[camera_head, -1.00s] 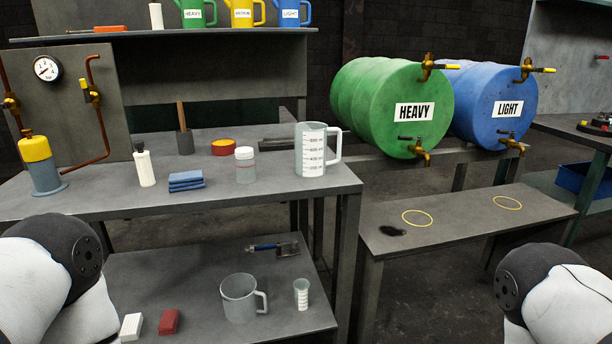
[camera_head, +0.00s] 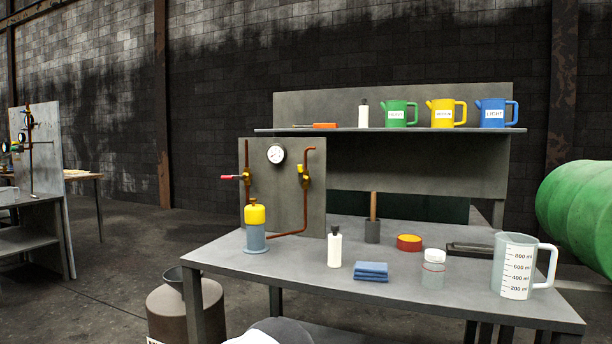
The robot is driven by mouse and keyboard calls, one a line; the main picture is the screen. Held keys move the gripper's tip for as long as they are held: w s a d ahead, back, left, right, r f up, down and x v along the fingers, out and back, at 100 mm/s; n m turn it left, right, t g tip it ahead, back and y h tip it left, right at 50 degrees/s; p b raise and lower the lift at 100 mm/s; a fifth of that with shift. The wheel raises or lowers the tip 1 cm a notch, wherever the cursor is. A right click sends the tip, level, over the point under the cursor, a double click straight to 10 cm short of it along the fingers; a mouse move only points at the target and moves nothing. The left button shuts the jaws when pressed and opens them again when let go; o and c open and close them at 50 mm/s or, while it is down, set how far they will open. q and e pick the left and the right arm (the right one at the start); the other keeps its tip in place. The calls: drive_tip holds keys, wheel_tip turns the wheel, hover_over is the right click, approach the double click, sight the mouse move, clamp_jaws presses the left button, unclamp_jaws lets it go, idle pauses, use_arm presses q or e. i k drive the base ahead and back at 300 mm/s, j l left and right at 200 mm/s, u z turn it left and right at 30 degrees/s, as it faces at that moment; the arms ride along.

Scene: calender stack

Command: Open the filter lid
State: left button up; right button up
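The filter is a grey-blue canister (camera_head: 255,239) standing on the left part of the workbench, in front of a grey gauge panel. Its yellow lid (camera_head: 256,214) sits on top of the canister. A copper pipe (camera_head: 292,234) runs from the canister up to a yellow-handled valve (camera_head: 302,170). A second valve with a red handle (camera_head: 231,177) is on the panel's left side. Neither gripper shows. Only a rounded white and dark part of my arm is at the bottom edge, below the bench.
The bench (camera_head: 215,256) also holds a white bottle (camera_head: 334,249), folded blue cloths (camera_head: 371,271), a lidded jar (camera_head: 433,270) and a measuring jug (camera_head: 514,265). The front left bench top is clear.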

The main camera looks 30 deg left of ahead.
sight(254, 214)
drive_tip(key=u, duration=1.45)
